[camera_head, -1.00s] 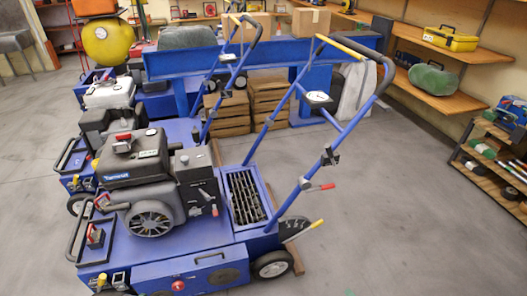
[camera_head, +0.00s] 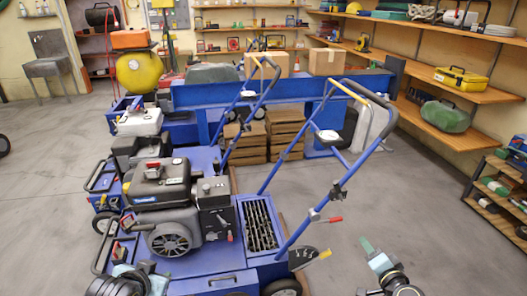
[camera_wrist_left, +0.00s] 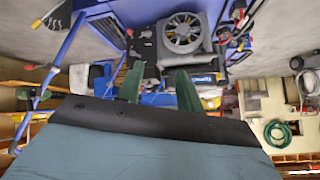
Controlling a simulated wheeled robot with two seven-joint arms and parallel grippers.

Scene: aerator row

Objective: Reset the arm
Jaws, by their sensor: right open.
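A row of blue aerators stands left of centre in the head view. The nearest aerator (camera_head: 215,265) has a black and grey engine (camera_head: 170,220) and a tall blue handle (camera_head: 300,222) leaning up to the right. My left arm shows at the bottom left, beside this aerator's front. In the left wrist view my left gripper (camera_wrist_left: 159,78) has its two green fingers apart with nothing between them; an engine (camera_wrist_left: 182,32) shows beyond them, upside down. My right gripper (camera_head: 367,248) is at the bottom right of the head view, open, with a green finger pointing up, right of the aerator.
A long blue bench frame (camera_head: 290,90) with cardboard boxes (camera_head: 325,62) stands behind, wooden crates (camera_head: 285,135) below it. Wall shelves (camera_head: 440,120) on the right hold a yellow toolbox (camera_head: 462,82) and a green case (camera_head: 445,116). A low rack (camera_head: 485,200) stands at right. Floor between is clear.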

